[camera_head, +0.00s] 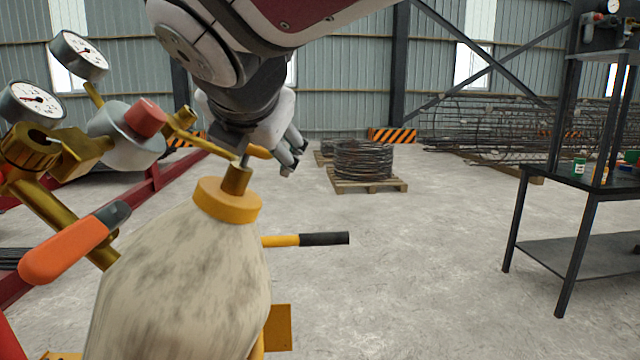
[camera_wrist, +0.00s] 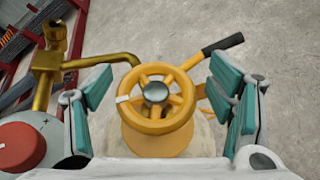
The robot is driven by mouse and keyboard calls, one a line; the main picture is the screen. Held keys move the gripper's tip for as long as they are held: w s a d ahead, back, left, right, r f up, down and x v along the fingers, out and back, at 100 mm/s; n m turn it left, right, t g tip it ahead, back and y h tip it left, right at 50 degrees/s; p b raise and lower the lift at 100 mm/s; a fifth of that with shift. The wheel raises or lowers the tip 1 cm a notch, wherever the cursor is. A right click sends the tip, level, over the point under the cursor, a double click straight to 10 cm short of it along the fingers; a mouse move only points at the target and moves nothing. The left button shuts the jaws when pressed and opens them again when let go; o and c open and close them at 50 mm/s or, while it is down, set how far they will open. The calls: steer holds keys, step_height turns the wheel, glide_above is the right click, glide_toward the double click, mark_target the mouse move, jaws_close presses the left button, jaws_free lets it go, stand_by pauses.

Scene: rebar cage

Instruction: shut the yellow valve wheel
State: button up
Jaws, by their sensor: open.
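The yellow valve wheel (camera_wrist: 178,102) shows face-on in the wrist view, with spokes, a grey hub and a white mark on the left of its rim. In the head view only a yellow edge of the wheel (camera_head: 259,152) shows; my gripper hides the rest. It sits on a stem above the yellow collar (camera_head: 228,205) of a dirty off-white cylinder (camera_head: 180,285). My gripper (camera_wrist: 160,100) is open, its teal-padded fingers to the left and right of the wheel. Gaps show between the pads and the rim in the wrist view.
A brass pipe with two gauges (camera_head: 79,55), a red-capped regulator (camera_head: 130,130) and an orange-handled lever (camera_head: 70,248) stands close on the left. A black-gripped yellow handle (camera_head: 310,239) sticks out right of the cylinder. The floor to the right is clear up to a dark shelf (camera_head: 585,255).

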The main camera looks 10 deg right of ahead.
steer(key=shift+s+a+r+n+t+y+p, duration=0.1)
steer(key=shift+s+a+n+t+y+p, duration=0.15)
steer(key=shift+n+y, duration=0.3)
steer(key=shift+s+a+n+t+y+p, duration=0.2)
steer(key=shift+s+n+y+p, duration=0.1)
steer(key=shift+n+y, duration=0.25)
steer(key=shift+r+n+y+p, duration=0.1)
steer(key=shift+n+y+p, duration=0.75)
steer(key=shift+p, duration=0.4)
steer(key=n+y+p, duration=0.1)
steer(key=y+p, duration=0.1)
steer(key=p, duration=0.1)
steer(key=n+y+p, duration=0.2)
steer(key=p, duration=0.2)
steer(key=shift+w+d, duration=0.15)
steer(key=shift+d, duration=0.05)
